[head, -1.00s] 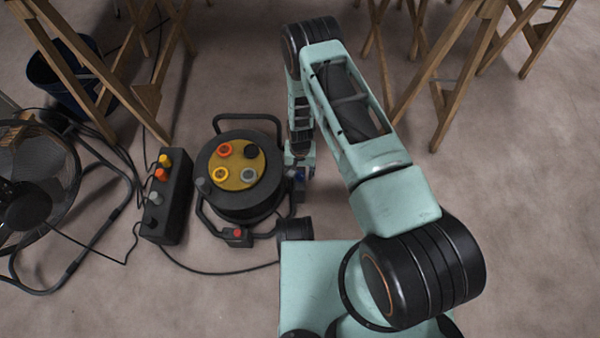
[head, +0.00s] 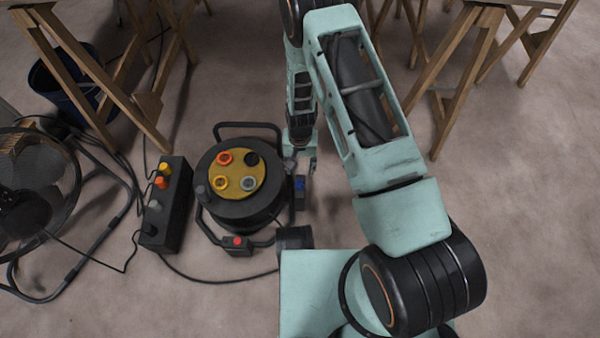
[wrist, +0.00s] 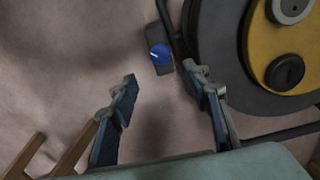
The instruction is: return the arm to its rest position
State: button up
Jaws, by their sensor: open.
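My gripper (wrist: 163,98) is open and empty in the wrist view, its two fingers apart with bare floor between them. In the head view my gripper (head: 302,165) is small and partly hidden, pointing down just right of the cable reel (head: 238,212). My arm reaches forward from the lower right and bends down at the top edge of the head view. A blue knob (wrist: 159,54) on a small dark box at the reel's side lies just beyond the fingertips in the wrist view. It also shows in the head view (head: 300,183).
A dark box with coloured knobs (head: 168,205) stands left of the reel, joined to a cable on the floor. A fan (head: 35,195) is at far left, a dark bucket (head: 62,80) behind it. Wooden trestles (head: 455,75) stand behind. The floor at right is clear.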

jog(key=shift+r, duration=0.75)
